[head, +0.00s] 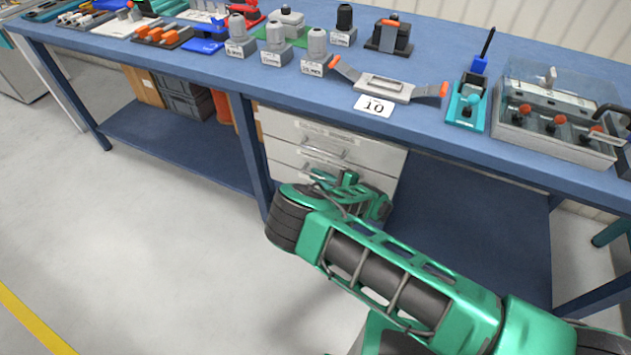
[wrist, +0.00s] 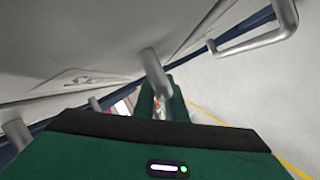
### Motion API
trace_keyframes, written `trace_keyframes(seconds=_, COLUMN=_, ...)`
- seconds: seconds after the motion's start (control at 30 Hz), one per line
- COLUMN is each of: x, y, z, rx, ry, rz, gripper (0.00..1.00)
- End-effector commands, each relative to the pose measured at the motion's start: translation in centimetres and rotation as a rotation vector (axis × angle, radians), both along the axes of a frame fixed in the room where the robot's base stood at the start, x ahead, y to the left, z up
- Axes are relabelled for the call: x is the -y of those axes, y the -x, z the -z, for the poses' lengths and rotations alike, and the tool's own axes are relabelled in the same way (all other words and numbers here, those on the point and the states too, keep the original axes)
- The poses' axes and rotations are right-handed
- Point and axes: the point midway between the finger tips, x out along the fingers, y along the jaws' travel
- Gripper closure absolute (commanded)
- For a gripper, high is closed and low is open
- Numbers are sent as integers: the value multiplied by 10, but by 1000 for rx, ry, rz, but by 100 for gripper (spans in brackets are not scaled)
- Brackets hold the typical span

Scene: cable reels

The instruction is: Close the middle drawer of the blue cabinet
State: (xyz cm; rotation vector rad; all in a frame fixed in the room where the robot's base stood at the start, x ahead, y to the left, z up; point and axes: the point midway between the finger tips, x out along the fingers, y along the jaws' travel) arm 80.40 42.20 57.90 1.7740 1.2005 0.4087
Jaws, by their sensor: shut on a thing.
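The drawer unit (head: 388,153) has pale grey fronts and hangs under the blue bench. Its top drawer handle (head: 322,152) shows clear of my arm. The middle drawer front (head: 288,156) is below it, partly covered by my green gripper (head: 348,188). In the wrist view my gripper (wrist: 160,98) is shut on a grey bar handle (wrist: 155,68), with a pale labelled front beside it. Another drawer's handle (wrist: 262,40) shows at the upper right. My arm hides the lower drawers, and I cannot tell how far the middle drawer stands out.
The blue bench top (head: 440,135) carries tools, bottles, a number card (head: 374,106) and a clear box (head: 555,140). A bench leg (head: 250,150) stands just left of the drawers. A low blue shelf (head: 490,225) lies at right. The grey floor (head: 130,230) at left is clear.

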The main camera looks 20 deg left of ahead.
Motion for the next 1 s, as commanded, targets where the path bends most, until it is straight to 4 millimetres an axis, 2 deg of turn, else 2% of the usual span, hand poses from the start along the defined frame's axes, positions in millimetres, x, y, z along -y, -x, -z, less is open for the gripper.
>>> trace_keyframes(seconds=0.2, x=3, y=-5, z=-1, rx=4, ry=6, rz=6, gripper=100)
trace_keyframes(seconds=0.23, x=3, y=-5, z=-1, rx=5, ry=5, rz=7, gripper=82)
trace_keyframes(seconds=0.57, x=6, y=-3, z=-1, rx=5, ry=7, rz=6, gripper=81)
trace_keyframes(seconds=0.67, x=14, y=2, z=-3, rx=6, ry=7, rz=6, gripper=81)
trace_keyframes(seconds=1.0, x=67, y=31, z=-16, rx=4, ry=7, rz=5, gripper=81)
